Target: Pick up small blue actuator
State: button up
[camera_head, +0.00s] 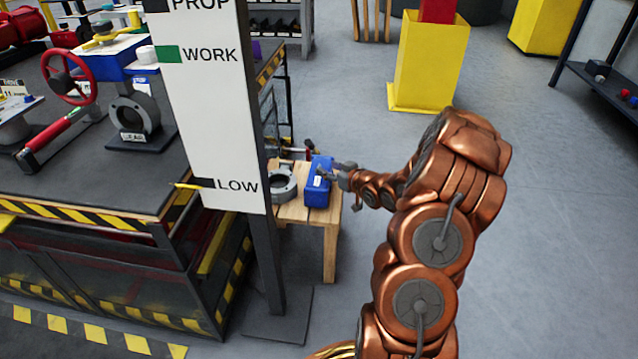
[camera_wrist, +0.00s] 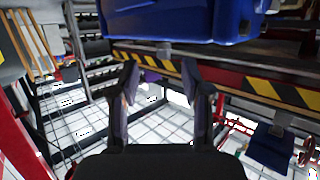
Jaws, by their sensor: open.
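The small blue actuator (camera_head: 317,190) is a blue box with a small white label. It sits on a small wooden table (camera_head: 326,218) beside a grey ring-shaped part (camera_head: 283,186). My gripper (camera_head: 330,174) reaches in from the right, and its fingers overlap the actuator's right side in the head view. In the wrist view the blue body (camera_wrist: 185,22) fills the top centre, beyond the fingertips. My gripper (camera_wrist: 160,72) is open there, with nothing between its fingers. Whether a finger touches the actuator I cannot tell.
A white sign board (camera_head: 212,120) on a dark post stands just left of the table. The workbench (camera_head: 100,185) on the left holds a red handwheel (camera_head: 70,77) and a larger blue actuator (camera_head: 100,58). A yellow bin (camera_head: 430,60) stands behind. The floor on the right is clear.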

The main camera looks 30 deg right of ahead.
aim_at(321, 166)
jog(key=x, duration=0.1)
jog(key=b+x, duration=0.2)
jog(key=shift+w+a+f, duration=0.15)
jog(key=shift+w+a, duration=0.05)
jog(key=shift+a, duration=0.1)
jog(key=shift+x, duration=0.85)
grip_shut()
jog(key=shift+d, duration=0.1)
